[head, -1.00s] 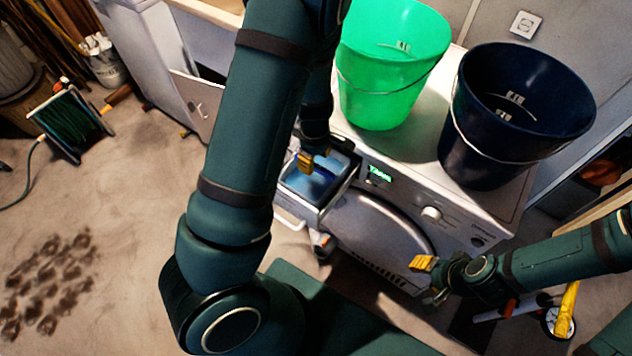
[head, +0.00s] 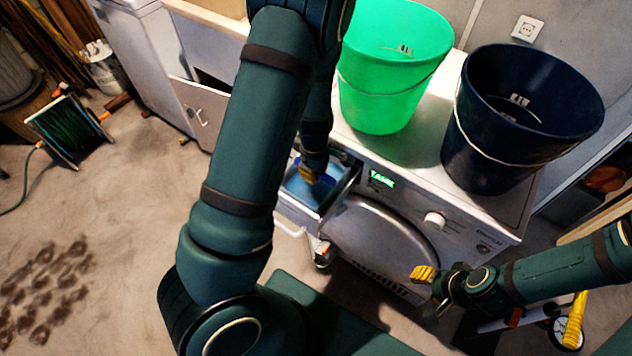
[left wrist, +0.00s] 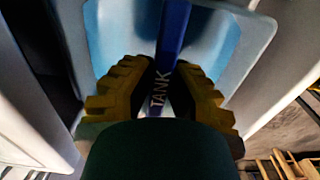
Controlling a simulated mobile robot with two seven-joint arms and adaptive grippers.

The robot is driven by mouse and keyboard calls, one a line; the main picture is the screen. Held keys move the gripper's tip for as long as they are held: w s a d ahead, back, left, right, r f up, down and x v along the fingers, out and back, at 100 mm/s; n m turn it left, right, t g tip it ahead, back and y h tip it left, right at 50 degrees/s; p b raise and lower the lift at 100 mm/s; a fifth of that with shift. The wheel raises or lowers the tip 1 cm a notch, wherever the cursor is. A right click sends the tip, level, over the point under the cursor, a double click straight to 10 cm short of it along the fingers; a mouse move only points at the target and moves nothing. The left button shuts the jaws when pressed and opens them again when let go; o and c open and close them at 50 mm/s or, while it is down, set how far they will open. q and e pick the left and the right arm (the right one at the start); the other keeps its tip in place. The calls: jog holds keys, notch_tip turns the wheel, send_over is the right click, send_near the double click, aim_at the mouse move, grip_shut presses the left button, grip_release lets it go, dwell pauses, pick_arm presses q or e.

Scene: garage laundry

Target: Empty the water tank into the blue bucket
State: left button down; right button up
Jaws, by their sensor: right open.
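The water tank (head: 299,190) is a light-blue open box in the pulled-out drawer at the washer-like machine's upper left. A dark-blue bar marked TANK (left wrist: 172,35) crosses it in the left wrist view. My left gripper (head: 309,174) reaches down into the tank, its yellow fingers (left wrist: 163,85) close on both sides of the bar and seemingly shut on it. The dark-blue bucket (head: 470,165) stands upright on the machine's right top. My right gripper (head: 428,290) is open and empty in front of the machine. My left arm hides part of the drawer's surroundings.
A green bucket (head: 385,95) stands left of the blue one on the white machine (head: 420,185), whose lit display reads TANK. A cabinet with an open door (head: 192,112) is at the left.

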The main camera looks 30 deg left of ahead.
pick_arm(q)
jog(key=shift+s+a+r+p, duration=0.15)
jog(key=shift+s+p, duration=0.15)
jog(key=shift+s, duration=0.4)
pick_arm(e)
jog(key=shift+r, duration=0.25)
pick_arm(q)
notch_tip(320, 180, up, 13)
jog(key=p, duration=1.3)
pick_arm(e)
notch_tip(320, 180, up, 14)
jog(key=w, duration=0.2)
jog(key=shift+d+f+t, duration=0.25)
jog(key=shift+d+t, duration=0.05)
jog(key=shift+s, duration=0.15)
